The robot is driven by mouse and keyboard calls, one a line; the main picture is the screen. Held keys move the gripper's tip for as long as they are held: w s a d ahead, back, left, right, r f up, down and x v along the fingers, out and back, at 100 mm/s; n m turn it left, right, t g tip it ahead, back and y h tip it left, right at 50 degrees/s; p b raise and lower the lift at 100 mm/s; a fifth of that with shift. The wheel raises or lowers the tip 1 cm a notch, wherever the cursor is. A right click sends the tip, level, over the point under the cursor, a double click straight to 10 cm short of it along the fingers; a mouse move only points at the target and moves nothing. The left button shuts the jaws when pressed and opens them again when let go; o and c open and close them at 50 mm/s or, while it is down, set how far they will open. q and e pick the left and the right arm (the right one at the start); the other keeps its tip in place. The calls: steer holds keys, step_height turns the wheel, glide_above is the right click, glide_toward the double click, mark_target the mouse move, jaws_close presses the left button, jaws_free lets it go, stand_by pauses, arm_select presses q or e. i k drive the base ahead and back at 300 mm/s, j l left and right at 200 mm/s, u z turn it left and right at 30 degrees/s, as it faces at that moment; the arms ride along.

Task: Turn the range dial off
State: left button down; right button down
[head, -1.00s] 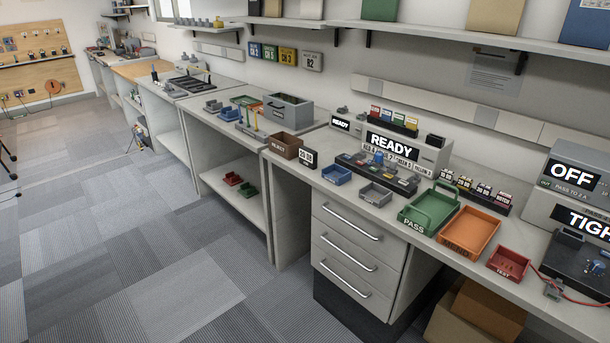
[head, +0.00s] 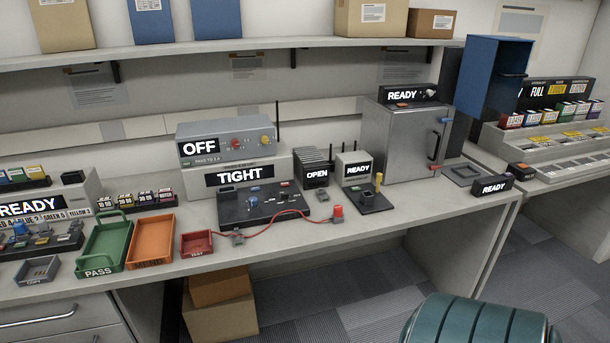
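A grey instrument box (head: 222,158) with a lit OFF display (head: 199,147) stands on the bench, and small red and orange knobs show on its front. Below it is a unit with a lit TIGHT display (head: 239,175). A dark panel (head: 235,213) in front carries a blue knob (head: 254,199) and small controls. The small lettering is too fine to read, so I cannot tell which knob is the range dial or where it points. Neither of my grippers is in view.
A red cable (head: 290,212) runs along the bench front. Green (head: 101,266), orange (head: 150,264) and red (head: 196,253) trays are left of the panel. A metal cabinet (head: 396,147) stands right. A teal rounded object (head: 478,324) is at the lower edge.

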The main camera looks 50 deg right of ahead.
mark_target(284, 194)
steer(key=z, duration=1.25)
steer(key=i+l, duration=0.5)
steer(key=l, duration=0.15)
steer(key=u, duration=0.05)
